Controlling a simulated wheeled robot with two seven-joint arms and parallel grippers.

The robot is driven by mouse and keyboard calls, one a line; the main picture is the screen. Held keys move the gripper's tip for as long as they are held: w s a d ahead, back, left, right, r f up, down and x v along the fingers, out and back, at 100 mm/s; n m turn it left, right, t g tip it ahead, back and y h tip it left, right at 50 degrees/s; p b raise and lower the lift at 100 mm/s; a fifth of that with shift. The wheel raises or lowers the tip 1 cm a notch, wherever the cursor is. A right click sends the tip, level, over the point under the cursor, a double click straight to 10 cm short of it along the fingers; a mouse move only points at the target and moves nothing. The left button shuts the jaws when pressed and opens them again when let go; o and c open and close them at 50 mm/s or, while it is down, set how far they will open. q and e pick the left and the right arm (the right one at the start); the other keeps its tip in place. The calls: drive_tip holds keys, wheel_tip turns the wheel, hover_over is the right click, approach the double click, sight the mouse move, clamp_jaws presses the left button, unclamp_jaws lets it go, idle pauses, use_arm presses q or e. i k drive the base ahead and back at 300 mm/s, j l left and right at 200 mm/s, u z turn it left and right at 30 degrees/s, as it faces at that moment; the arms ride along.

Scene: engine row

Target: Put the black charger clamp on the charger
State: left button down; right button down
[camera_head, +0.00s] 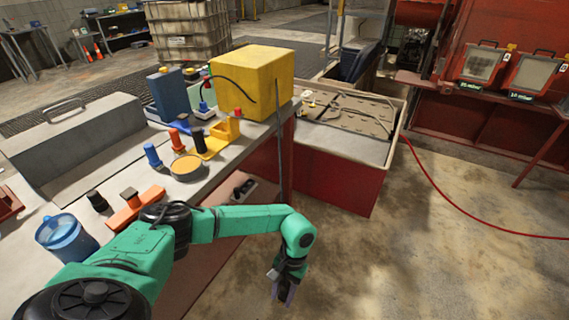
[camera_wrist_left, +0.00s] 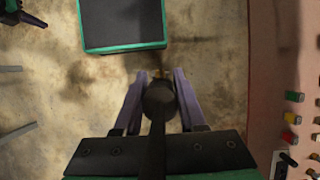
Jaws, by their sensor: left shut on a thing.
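The charger appears to be the yellow box (camera_head: 252,82) on the far end of the workbench. A black cable curves over its front face, and another dark line runs down its right side past the bench corner. My left gripper (camera_head: 284,291) hangs low over the floor, in front of the bench end and well below the charger. In the left wrist view it is shut on a dark rounded thing, seemingly the black charger clamp (camera_wrist_left: 158,97), with a black strip running toward the camera. The clamp's shape is mostly hidden in the head view.
The workbench holds a blue box (camera_head: 168,95), a yellow holder (camera_head: 222,134), a blue cup (camera_head: 67,237) and several small coloured items. A red-sided bin (camera_head: 337,181) stands beyond the bench end. A red hose (camera_head: 450,202) crosses the floor. The floor at right is mostly clear.

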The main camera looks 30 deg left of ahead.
sight(236, 58)
drive_tip(key=i+u, duration=0.1)
drive_tip(key=i, duration=0.45)
drive_tip(key=i+l, duration=0.1)
drive_tip(key=i, duration=0.45)
drive_tip(key=i+l+u, duration=0.15)
drive_tip(key=i, duration=0.4)
drive_tip(key=i+u, duration=0.1)
drive_tip(key=i, duration=0.45)
drive_tip(key=i+l, duration=0.25)
drive_tip(key=i, duration=0.25)
drive_tip(key=u, duration=0.05)
